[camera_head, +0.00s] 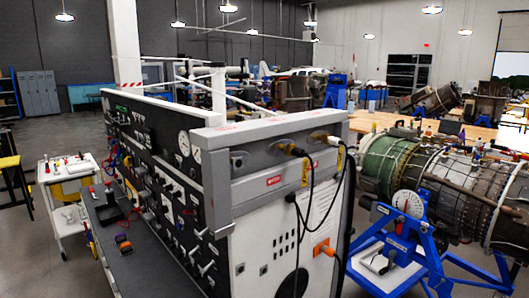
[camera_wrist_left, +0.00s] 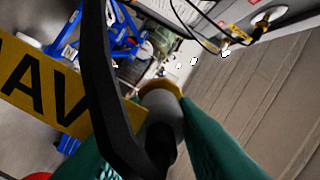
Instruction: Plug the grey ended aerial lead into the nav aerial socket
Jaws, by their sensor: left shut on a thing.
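My left gripper (camera_wrist_left: 155,150) shows in the left wrist view, with two green fingers closed around the grey end of the aerial lead (camera_wrist_left: 165,108). This end is a grey cylinder with a brass-coloured rim, pointing away from the camera. Its thick black cable (camera_wrist_left: 97,75) arches upward across the view, and a yellow tag (camera_wrist_left: 35,85) with the letters "AV" visible hangs beside it. The upper side of the grey test bench (camera_head: 265,155) carries a row of connectors. I cannot tell which is the nav aerial socket. Neither gripper shows in the head view.
Black leads hang from the bench side, one with a black plug (camera_head: 297,151). An orange plug (camera_head: 325,250) sits lower. A blue stand (camera_head: 405,245) with a dial and a turbine engine (camera_head: 450,185) stand right of the bench. A white trolley (camera_head: 65,185) stands left.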

